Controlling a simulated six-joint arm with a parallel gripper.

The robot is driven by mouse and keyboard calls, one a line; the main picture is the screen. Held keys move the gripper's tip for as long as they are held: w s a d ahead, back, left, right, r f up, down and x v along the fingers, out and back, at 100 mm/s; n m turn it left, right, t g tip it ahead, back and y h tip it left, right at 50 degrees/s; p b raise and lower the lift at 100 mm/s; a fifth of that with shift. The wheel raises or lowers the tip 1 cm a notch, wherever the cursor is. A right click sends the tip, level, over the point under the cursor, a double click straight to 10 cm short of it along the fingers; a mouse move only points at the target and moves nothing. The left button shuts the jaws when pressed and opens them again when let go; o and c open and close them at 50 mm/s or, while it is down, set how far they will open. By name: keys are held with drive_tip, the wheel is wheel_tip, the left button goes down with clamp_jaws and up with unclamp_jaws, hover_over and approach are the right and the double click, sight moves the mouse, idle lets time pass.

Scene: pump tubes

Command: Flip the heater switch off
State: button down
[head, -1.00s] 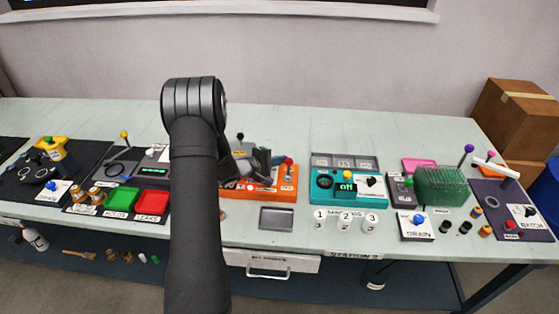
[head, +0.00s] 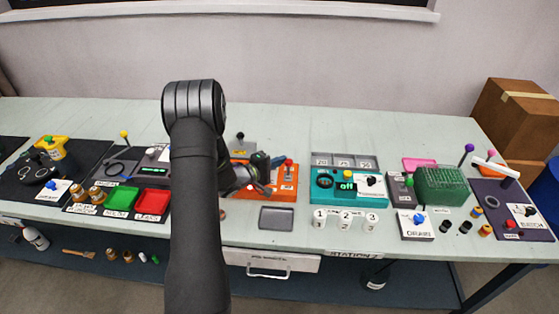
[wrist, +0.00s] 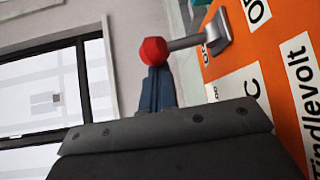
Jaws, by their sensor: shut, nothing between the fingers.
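A lever switch with a red ball end (wrist: 153,50) fills the upper middle of the wrist view. Its grey metal stem (wrist: 187,42) runs right to a bracket on the orange panel (wrist: 275,65). In the head view the red ball (head: 289,162) is at the orange panel's right part (head: 284,188). My gripper (wrist: 157,78) is shut and empty, its blue fingertips right at the ball in the wrist view, overlapping its lower edge. I cannot tell whether they touch. In the head view my gripper (head: 278,161) is just left of the ball. No heater label is readable.
A teal panel (head: 330,194) with a small display stands to the right. A grey tray (head: 276,217) lies in front of the orange panel. A black-knobbed lever (head: 240,136) stands behind it. My arm hides part of the bench left of the panel.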

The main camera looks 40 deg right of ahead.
drive_tip(key=shift+s+a, duration=0.55)
drive_tip(key=shift+s+a+r+m+h, duration=0.1)
drive_tip(key=shift+s+a+m+h, duration=0.2)
drive_tip(key=shift+m+h, duration=0.2)
drive_tip(key=shift+s+a, duration=0.45)
drive_tip(key=a, duration=1.7)
drive_tip(key=shift+a, duration=0.25)
drive_tip(key=shift+d, duration=0.1)
